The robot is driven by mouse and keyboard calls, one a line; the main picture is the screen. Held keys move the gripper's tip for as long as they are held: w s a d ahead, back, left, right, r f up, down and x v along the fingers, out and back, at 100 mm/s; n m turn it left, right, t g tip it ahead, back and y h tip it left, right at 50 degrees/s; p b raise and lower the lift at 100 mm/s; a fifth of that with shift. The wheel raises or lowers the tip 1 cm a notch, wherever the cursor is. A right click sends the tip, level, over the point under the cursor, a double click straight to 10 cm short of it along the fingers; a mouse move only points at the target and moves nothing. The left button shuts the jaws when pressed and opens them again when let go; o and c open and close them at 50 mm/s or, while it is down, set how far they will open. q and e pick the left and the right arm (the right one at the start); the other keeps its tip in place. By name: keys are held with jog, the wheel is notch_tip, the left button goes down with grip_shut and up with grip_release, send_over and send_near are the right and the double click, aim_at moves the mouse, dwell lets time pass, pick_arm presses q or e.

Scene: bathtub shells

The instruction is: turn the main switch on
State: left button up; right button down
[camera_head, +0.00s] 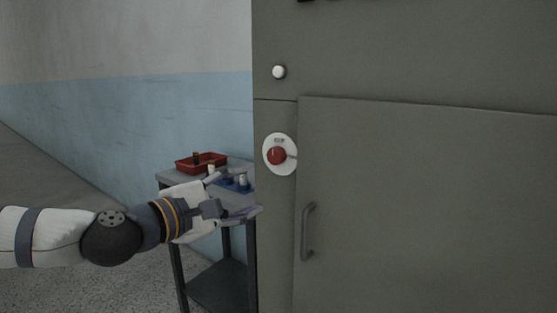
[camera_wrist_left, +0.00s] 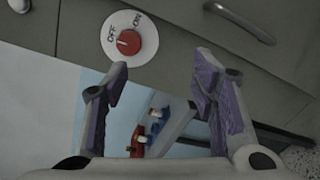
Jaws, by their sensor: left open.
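The main switch is a red knob (camera_head: 277,155) on a white round plate (camera_head: 279,141) on the grey cabinet's narrow left strip. In the left wrist view the red knob (camera_wrist_left: 129,42) sits on its plate with the words OFF and ON, at the upper left, beyond the fingertips. My left gripper (camera_head: 238,193) is open and empty, to the left of the switch and lower than it, apart from it. Its two purple-padded fingers (camera_wrist_left: 160,82) are spread wide in the left wrist view. My right gripper is not in view.
The grey cabinet (camera_head: 420,200) fills the right side, with a door handle (camera_head: 308,231) and a white round button or lamp (camera_head: 279,72) above the switch. A dark side table (camera_head: 236,201) behind my left gripper bears a red tray (camera_head: 188,168) and small items. Floor is clear at left.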

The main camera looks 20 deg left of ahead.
aim_at(273, 157)
pick_arm(q)
jog(key=shift+n+t, duration=0.5)
jog(key=w+r, duration=0.1)
jog(key=w, duration=0.3)
jog(key=w+d+r, duration=0.1)
jog(key=w, duration=0.3)
jog(key=w+d+r+b, duration=0.1)
jog(key=w, duration=0.3)
jog(key=shift+d+r, duration=0.2)
jog(key=shift+r, duration=0.05)
jog(key=shift+s, duration=0.1)
jog(key=c, duration=1.1)
